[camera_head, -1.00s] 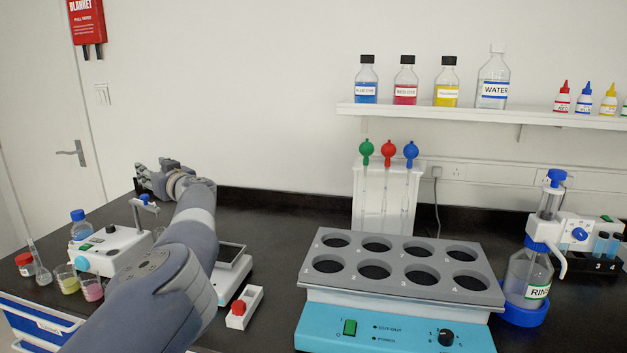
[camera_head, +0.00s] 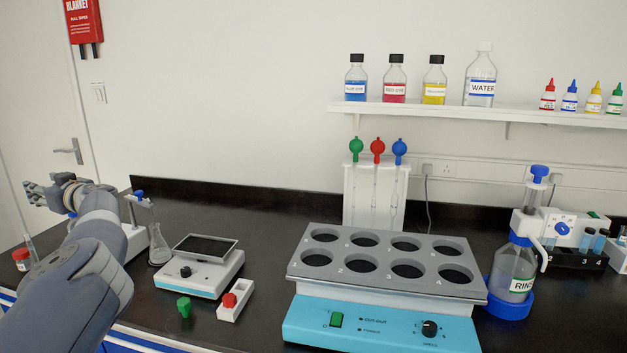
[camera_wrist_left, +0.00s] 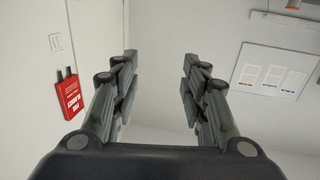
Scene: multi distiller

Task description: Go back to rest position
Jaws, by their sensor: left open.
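My left gripper (camera_head: 36,194) is at the far left of the head view, raised in front of the door and wall. In the left wrist view my left gripper (camera_wrist_left: 157,85) has its two fingers spread apart with nothing between them. My left arm comes in from the lower left and hides part of the bench's left end. My right gripper is not in either view.
A balance (camera_head: 202,266), a flask (camera_head: 159,246), a green stopper (camera_head: 184,307) and a red-topped white holder (camera_head: 235,301) stand right of my arm. A blue multi-hole heater (camera_head: 380,325) fills the middle front. A rinse bottle (camera_head: 515,272) is at right.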

